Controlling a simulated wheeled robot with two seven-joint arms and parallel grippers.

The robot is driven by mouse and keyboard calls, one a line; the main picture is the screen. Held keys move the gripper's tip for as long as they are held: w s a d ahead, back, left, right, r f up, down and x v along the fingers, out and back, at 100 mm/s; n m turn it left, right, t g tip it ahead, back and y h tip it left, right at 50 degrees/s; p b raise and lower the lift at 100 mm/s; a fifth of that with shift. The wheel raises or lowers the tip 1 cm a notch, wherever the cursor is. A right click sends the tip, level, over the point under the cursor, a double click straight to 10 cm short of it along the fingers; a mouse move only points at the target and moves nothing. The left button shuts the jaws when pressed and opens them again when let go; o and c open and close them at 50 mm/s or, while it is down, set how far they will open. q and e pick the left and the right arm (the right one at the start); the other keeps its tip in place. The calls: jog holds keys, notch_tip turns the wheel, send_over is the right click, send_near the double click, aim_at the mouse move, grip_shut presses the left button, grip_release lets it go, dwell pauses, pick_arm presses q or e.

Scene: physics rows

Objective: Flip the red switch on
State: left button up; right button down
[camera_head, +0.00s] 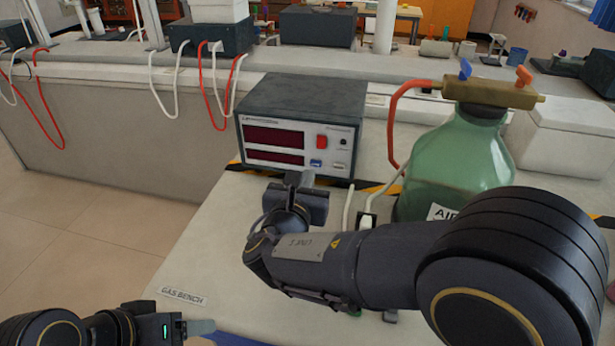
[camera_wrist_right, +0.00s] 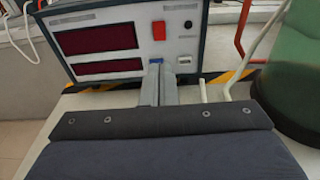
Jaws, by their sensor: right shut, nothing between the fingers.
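The red switch (camera_head: 322,142) is a small red rocker on the pale front panel of a dark grey meter box (camera_head: 300,100). It also shows in the right wrist view (camera_wrist_right: 158,31), above my fingertips. I cannot tell its on or off position. My right gripper (camera_head: 300,179) is shut and empty. Its fingers (camera_wrist_right: 156,68) point at the panel, a little below the switch, and appear apart from it. The two dark displays (camera_wrist_right: 97,38) show no lit digits. My left gripper (camera_head: 200,327) is partly in view at the bottom left, low over the bench; its jaw opening is unclear.
A green bottle (camera_head: 455,165) with a brass valve and red hose stands right of the meter box. A white cable and plug (camera_head: 367,220) lie between them. A white box (camera_head: 570,140) is at right. The bench (camera_head: 215,250) is clear at front left, near the "GAS BENCH" label.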

jog(key=x, duration=1.1)
jog(key=shift+w, duration=0.1)
jog(key=shift+w+d+f+b, duration=0.15)
jog(key=shift+f+b, duration=0.2)
jog(key=shift+b, duration=0.7)
jog(key=shift+r+p, duration=0.35)
jog(key=shift+p, duration=0.05)
send_near(321, 147)
jog(key=shift+s+f, duration=0.3)
jog(key=shift+s, duration=0.1)
jog(key=shift+f, duration=0.1)
